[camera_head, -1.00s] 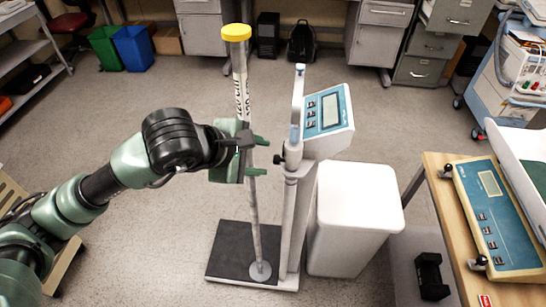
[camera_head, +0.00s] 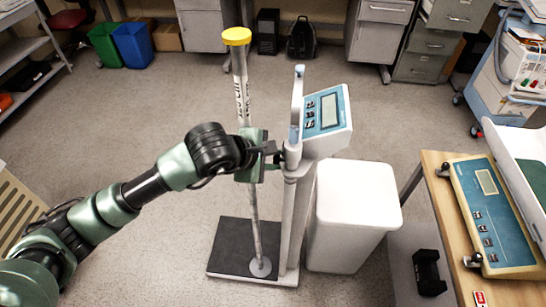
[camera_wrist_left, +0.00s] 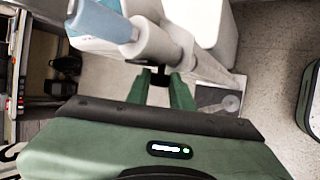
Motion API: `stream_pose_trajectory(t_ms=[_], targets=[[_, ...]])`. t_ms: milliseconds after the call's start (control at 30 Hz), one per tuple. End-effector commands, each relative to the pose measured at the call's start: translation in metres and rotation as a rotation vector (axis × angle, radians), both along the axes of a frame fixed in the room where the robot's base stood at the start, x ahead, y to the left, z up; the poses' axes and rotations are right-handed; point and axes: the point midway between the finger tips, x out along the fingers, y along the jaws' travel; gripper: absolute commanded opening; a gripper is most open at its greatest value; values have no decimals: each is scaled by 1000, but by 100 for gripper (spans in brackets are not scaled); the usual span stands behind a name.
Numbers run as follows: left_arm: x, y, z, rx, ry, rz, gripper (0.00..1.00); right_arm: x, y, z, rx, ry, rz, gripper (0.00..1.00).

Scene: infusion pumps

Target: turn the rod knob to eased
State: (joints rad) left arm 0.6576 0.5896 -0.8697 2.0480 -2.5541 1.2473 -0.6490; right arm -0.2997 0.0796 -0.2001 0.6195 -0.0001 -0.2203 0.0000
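A weighing scale with a grey column (camera_head: 289,220) and a blue display head (camera_head: 327,112) stands mid-floor. A slim rod (camera_head: 298,88) rises from the top of the column. In the left wrist view, a small dark knob (camera_wrist_left: 160,67) sticks out of the collar below the rod's blue part (camera_wrist_left: 100,18). My left gripper (camera_head: 275,158) is at the column, just below the display head. Its two green fingers (camera_wrist_left: 164,85) are apart, with the knob between or just beyond their tips. I cannot tell whether they touch it. My right gripper is out of view.
A yellow-capped pole (camera_head: 241,80) stands on the dark scale platform (camera_head: 238,240), partly behind my left gripper. A white bin (camera_head: 355,205) is right of the column. A wooden table (camera_head: 440,180) with a blue baby scale (camera_head: 490,215) is at the right. Floor at the left is open.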

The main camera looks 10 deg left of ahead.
Motion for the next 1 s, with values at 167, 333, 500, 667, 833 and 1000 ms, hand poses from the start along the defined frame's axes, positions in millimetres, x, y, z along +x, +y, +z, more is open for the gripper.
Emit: stream_pose_trajectory(t_ms=[167,333,500,667,833,1000], targets=[[0,0,0,0,3,0,0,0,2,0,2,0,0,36],[3,0,3,0,79,1,0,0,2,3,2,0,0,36],[2,0,2,1,126,0,0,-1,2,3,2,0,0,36],[2,0,2,0,126,0,0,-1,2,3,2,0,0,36],[2,0,2,0,125,0,45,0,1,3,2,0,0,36],[2,0,2,0,125,0,45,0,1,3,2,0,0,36]])
